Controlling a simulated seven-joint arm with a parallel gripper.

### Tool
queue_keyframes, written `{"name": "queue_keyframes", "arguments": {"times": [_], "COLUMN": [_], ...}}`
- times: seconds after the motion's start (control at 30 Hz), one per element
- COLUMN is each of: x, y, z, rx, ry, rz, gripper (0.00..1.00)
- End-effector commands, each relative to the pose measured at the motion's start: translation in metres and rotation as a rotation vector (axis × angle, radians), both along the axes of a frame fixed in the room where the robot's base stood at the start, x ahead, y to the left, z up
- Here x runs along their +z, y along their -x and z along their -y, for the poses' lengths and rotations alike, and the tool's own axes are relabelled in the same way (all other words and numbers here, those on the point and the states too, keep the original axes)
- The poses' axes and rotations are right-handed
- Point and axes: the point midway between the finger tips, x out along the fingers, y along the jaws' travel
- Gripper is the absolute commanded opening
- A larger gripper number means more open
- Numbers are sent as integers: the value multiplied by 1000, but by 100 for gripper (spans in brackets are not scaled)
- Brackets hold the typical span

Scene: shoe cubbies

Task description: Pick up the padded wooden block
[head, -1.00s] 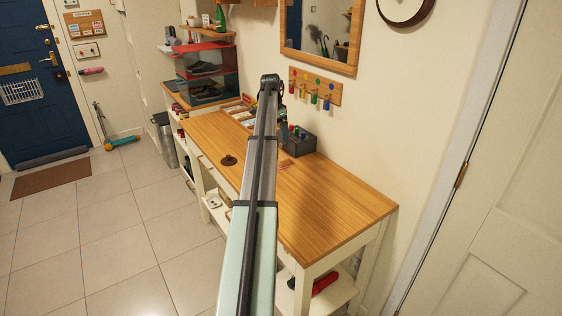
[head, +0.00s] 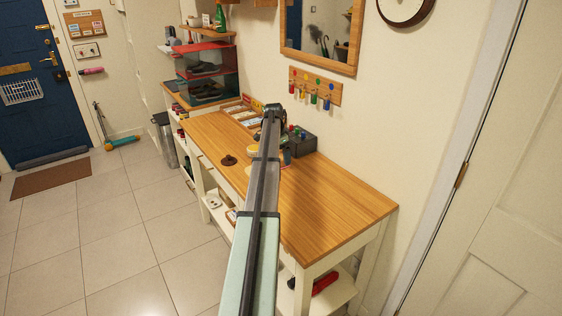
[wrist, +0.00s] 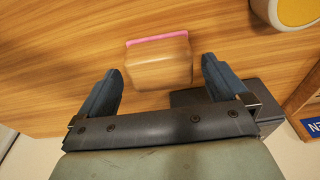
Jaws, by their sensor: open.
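The padded wooden block (wrist: 158,70) lies on the wooden tabletop (wrist: 50,75) in the wrist view. It is light brown with a pink pad along its far edge. My gripper (wrist: 160,68) is open, with one dark blue finger to the left of the block and one to the right. There is a gap on each side, and nothing is held. I cannot tell how far above the tabletop the fingertips are. In the head view my arm hides the block and most of the gripper.
A round yellow-topped item (wrist: 298,10) stands at the wrist view's upper right. A dark grey box (head: 299,144) with coloured knobs is beside the arm in the head view. The bench's near right end is clear.

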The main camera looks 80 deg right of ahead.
Motion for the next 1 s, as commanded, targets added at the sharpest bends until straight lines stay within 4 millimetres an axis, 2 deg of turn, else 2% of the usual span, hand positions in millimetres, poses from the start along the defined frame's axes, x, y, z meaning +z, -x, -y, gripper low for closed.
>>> {"name": "queue_keyframes", "arguments": {"times": [0.03, 0.13, 0.37, 0.9, 1.0], "x": [-8, -16, -17, -17, -17], "y": [1, 2, 2, 2, 2], "z": [1, 2, 3, 3, 3], "rx": [0, 0, 0, 0, 0], "ry": [-1, 0, 1, 0, 1], "rz": [-1, 0, 1, 0, 1], "gripper": [100, 100, 100, 49, 49]}}
